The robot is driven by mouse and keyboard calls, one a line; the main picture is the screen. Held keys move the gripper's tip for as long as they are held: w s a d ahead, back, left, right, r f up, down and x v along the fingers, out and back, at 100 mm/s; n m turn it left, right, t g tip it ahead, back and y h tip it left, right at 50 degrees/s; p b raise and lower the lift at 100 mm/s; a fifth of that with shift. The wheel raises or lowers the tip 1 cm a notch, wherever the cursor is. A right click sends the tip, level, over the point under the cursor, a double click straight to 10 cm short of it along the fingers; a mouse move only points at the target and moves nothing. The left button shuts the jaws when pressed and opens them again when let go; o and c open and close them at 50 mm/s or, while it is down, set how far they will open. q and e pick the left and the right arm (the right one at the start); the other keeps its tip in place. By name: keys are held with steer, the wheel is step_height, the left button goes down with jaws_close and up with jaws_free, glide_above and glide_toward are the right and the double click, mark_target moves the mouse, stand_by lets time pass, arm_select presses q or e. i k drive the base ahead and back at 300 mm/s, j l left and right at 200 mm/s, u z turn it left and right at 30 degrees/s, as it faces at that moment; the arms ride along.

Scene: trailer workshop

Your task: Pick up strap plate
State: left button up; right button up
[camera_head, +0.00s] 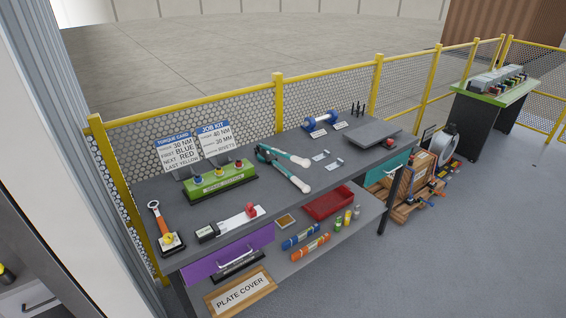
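I cannot tell for sure which thing is the strap plate. Two small pale metal pieces (320,156) lie near the middle of the grey workbench (290,195). A flat dark grey plate (362,132) lies at the bench's far right. A white strip with a red part (240,217) lies near the front left edge. Neither of my grippers is in view.
A green block with knobs (219,181), an orange-handled tool (158,228), a teal and white long-handled tool (285,165) and a blue roller-shaped item (320,121) occupy the bench. The shelf below holds a red tray (329,203). Yellow mesh fencing (278,92) stands behind.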

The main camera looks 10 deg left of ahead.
mark_target(327, 153)
steer(key=u, duration=0.25)
steer(key=i+l+u, duration=0.25)
steer(key=u, duration=0.15)
steer(key=i+l+u, duration=0.3)
steer(key=u, duration=0.15)
